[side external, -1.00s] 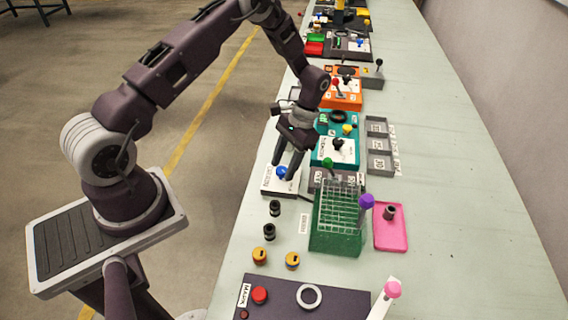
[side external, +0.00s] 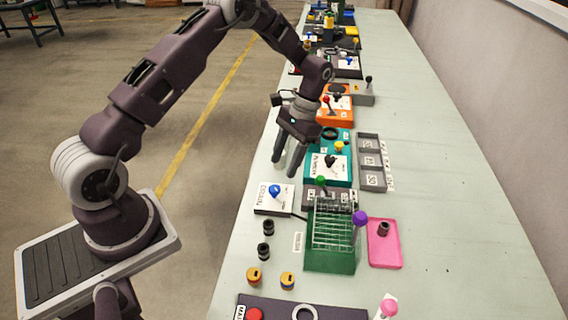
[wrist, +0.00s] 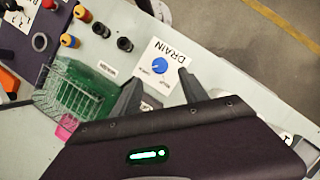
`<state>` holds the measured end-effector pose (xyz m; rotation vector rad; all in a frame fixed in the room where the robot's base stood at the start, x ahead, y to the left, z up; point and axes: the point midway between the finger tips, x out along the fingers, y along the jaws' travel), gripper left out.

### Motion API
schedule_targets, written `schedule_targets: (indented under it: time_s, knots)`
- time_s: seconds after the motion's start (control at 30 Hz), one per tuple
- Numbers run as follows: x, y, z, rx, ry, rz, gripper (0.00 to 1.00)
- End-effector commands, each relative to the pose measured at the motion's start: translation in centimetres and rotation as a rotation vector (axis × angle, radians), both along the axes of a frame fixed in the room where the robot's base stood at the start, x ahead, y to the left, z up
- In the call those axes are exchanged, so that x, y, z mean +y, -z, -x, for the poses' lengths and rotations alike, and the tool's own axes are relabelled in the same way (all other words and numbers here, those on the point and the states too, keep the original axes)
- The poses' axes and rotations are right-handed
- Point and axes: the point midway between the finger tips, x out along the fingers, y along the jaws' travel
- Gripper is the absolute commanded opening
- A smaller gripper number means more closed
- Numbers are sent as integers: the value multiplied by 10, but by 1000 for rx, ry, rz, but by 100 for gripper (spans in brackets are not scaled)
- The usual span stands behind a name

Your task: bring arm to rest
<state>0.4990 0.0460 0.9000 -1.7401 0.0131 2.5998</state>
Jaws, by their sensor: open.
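My gripper (side external: 284,166) hangs over the near-left part of the table with its two fingers apart and nothing between them. The fingers also show in the wrist view (wrist: 160,80). The blue knob (side external: 274,190) on the white DRAIN plate (side external: 268,206) is below and to the left of the fingertips in the side view. In the wrist view, the knob (wrist: 160,66) shows between the fingertips, uncovered. I cannot tell the exact height of the fingers above the table.
A teal pump box (side external: 345,170) stands just right of the gripper. A green wire rack (side external: 330,255) and a pink tray (side external: 386,242) are nearer the camera. Black and orange caps (side external: 254,275) stand near the left edge. The table's right side is clear.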

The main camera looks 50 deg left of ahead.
Motion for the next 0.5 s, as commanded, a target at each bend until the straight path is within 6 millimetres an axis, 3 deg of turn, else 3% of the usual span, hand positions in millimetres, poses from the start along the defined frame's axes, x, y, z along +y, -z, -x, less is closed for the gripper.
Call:
schedule_targets:
  time_s: [0.07, 0.13, 0.23, 0.3, 0.4, 0.5]
  knots:
    - [-2, -10, 0, -16, 2, -3, 51]
    - [-7, -42, -1, -68, 4, -14, 51]
    - [-22, -114, 14, -193, 9, -33, 51]
    - [-35, -162, 36, -290, 9, -44, 51]
    - [-53, -216, 78, -432, 8, -49, 51]
    - [-68, -251, 129, -572, 3, -45, 51]
